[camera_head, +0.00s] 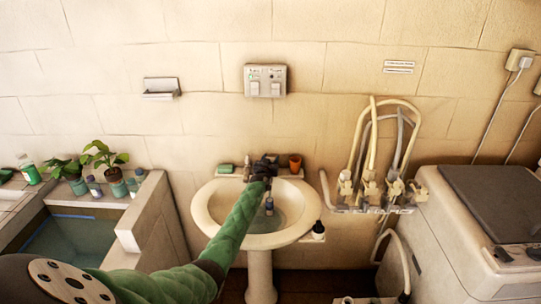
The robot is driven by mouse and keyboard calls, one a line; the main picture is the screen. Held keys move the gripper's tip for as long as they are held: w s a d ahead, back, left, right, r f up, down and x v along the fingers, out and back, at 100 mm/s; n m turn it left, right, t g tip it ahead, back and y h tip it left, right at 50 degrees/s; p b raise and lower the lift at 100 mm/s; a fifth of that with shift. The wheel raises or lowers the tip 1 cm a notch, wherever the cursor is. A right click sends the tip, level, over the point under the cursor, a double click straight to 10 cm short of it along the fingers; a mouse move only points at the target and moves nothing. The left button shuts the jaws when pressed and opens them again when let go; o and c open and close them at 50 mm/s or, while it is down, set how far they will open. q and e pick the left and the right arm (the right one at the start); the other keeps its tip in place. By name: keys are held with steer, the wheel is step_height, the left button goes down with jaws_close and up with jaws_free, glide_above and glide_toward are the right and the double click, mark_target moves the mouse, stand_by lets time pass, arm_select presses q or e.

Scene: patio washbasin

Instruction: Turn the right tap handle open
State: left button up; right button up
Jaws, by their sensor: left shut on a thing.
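The white washbasin (204,212) stands on a pedestal against the tiled wall. My left gripper (265,166), dark and small in the head view, is at the back rim of the basin, at the tap. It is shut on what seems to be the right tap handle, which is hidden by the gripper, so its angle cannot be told. The tap's spout (269,205) shows just below the gripper, over the bowl. My green-sleeved left arm crosses the front left of the basin. My right gripper is not in view.
A green soap bar (225,169) and an orange-brown cup (295,163) are by the back rim. A dark bottle (318,229) stands at the right. Hose taps (370,187) and a washing machine (470,250) are further right. Potted plants (106,160) stand left.

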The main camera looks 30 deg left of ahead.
arm_select(q)
steer(key=shift+w+a+r+y, duration=0.1)
steer(key=shift+r+y, duration=0.3)
steer(key=shift+r, duration=0.1)
steer(key=shift+n+g+y+p, duration=0.3)
steer(key=shift+n+y+p, duration=0.4)
steer(key=shift+n+p, duration=0.1)
steer(key=shift+f+y, duration=0.1)
steer(key=shift+y, duration=0.2)
steer(key=shift+n+g+y, duration=0.4)
steer(key=shift+f+g, duration=0.3)
steer(key=shift+f, duration=0.05)
steer(key=o, duration=0.7)
steer(key=shift+s, duration=0.2)
